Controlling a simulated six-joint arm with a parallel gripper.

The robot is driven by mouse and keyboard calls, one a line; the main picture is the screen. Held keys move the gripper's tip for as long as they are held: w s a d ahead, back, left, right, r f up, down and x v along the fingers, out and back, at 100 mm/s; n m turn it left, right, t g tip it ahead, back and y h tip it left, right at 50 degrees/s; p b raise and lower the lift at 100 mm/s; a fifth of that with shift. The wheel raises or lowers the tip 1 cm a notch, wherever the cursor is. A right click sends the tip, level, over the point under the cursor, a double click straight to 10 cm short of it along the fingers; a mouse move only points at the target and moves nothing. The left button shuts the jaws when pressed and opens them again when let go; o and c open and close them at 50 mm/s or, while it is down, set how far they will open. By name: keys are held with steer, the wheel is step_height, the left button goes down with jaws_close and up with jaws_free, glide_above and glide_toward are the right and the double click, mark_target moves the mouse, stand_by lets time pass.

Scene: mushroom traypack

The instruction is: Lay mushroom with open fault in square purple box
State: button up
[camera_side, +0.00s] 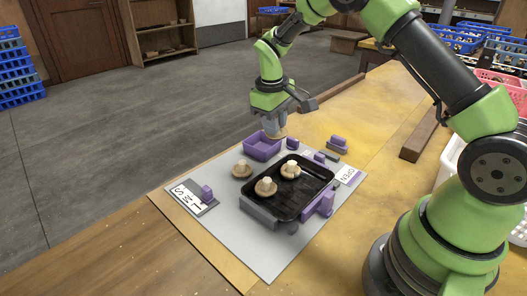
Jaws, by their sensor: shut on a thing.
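My gripper (278,128) is shut on a tan mushroom (279,136) and holds it at the right edge of the square purple box (257,148). I cannot tell whether the mushroom is over the box or just beside it. The box looks empty. Two mushrooms (266,187) (290,170) stand stem-up in the black tray (296,205). Another mushroom (242,169) sits stem-up on the grey mat to the left of the tray. Any fault on the held mushroom is hidden at this size.
A label plate with a purple block (206,194) lies at the mat's left. An "OPEN" label (351,176) lies at the right. Purple clamps (326,204) flank the tray. A wooden bar (421,135) and a white crate (450,160) stand on the right.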

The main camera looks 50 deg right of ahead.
mark_target(262, 140)
steer(key=w+d+n+t+y, duration=0.1)
steer(key=w+d+n, duration=0.3)
steer(key=w+n, duration=0.65)
steer(key=s+f+n, duration=0.1)
steer(key=f, duration=0.2)
steer(key=s+f+n, duration=0.1)
steer(key=f, duration=0.2)
steer(key=s+f+n, duration=0.1)
steer(key=f, duration=0.2)
steer(key=shift+a+f, duration=0.15)
steer(key=shift+f, duration=0.15)
steer(key=shift+f, duration=0.15)
steer(key=o, duration=0.4)
